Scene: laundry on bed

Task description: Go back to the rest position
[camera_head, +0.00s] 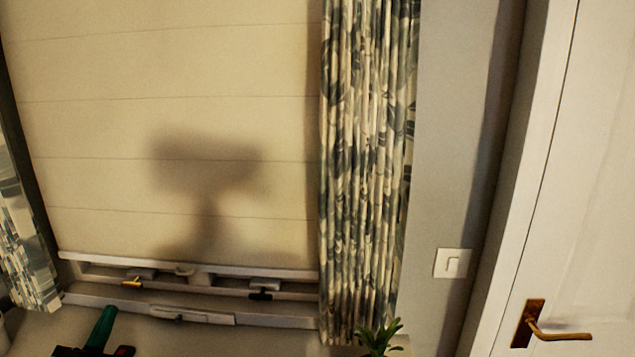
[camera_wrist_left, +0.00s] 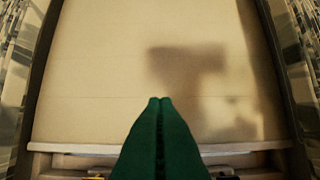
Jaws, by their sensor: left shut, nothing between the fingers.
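My left gripper (camera_head: 103,328) shows at the bottom left of the head view as a green finger above a dark body, in front of the window sill. In the left wrist view its two green fingers (camera_wrist_left: 160,102) are pressed together, with nothing between them. They point toward the closed blind (camera_wrist_left: 100,60). My right gripper is in neither view. No laundry or bed shows in these frames.
A pale blind (camera_head: 180,90) covers the window above the sill (camera_head: 190,314). A patterned curtain (camera_head: 365,160) hangs to its right. A green plant (camera_head: 378,338), a light switch (camera_head: 453,263) and a white door (camera_head: 600,180) with a brass handle (camera_head: 545,328) are further right.

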